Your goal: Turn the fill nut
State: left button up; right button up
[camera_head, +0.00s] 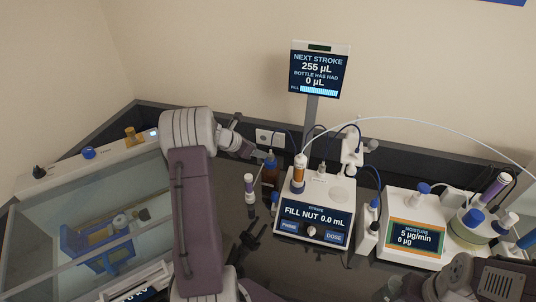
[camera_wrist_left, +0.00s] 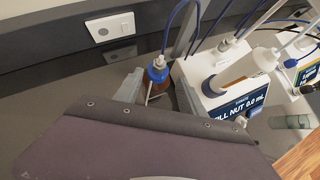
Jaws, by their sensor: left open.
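The dosing unit (camera_head: 313,210) is a white box whose dark screen reads "FILL NUT 0.0 mL". An amber-filled syringe (camera_head: 298,174) stands on its top, and a small knob (camera_head: 311,231) sits on its front. I cannot tell which part is the fill nut. My left gripper (camera_head: 262,155) is open at an amber bottle (camera_head: 270,172) behind and left of the unit. In the left wrist view the blue-capped bottle (camera_wrist_left: 157,72) stands between the spread fingers (camera_wrist_left: 158,92), with its lower part hidden. My right arm shows at the bottom right; its fingers are not clear.
A display on a post (camera_head: 319,75) reads "NEXT STROKE 255 µL, BOTTLE HAS HAD 0 µL". A moisture meter (camera_head: 414,222) stands right of the unit. A glass-fronted box (camera_head: 95,215) fills the left. A small vial (camera_head: 249,186) stands near my left arm. Tubes arch overhead.

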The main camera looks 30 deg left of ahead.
aim_at(270, 155)
pick_arm(q)
jog(key=shift+n, duration=0.3)
jog(key=p+x, duration=0.2)
jog(key=x, duration=0.7)
jog(key=shift+f+p, duration=0.15)
jog(key=shift+p, duration=0.2)
jog(key=shift+c, duration=0.4)
grip_shut()
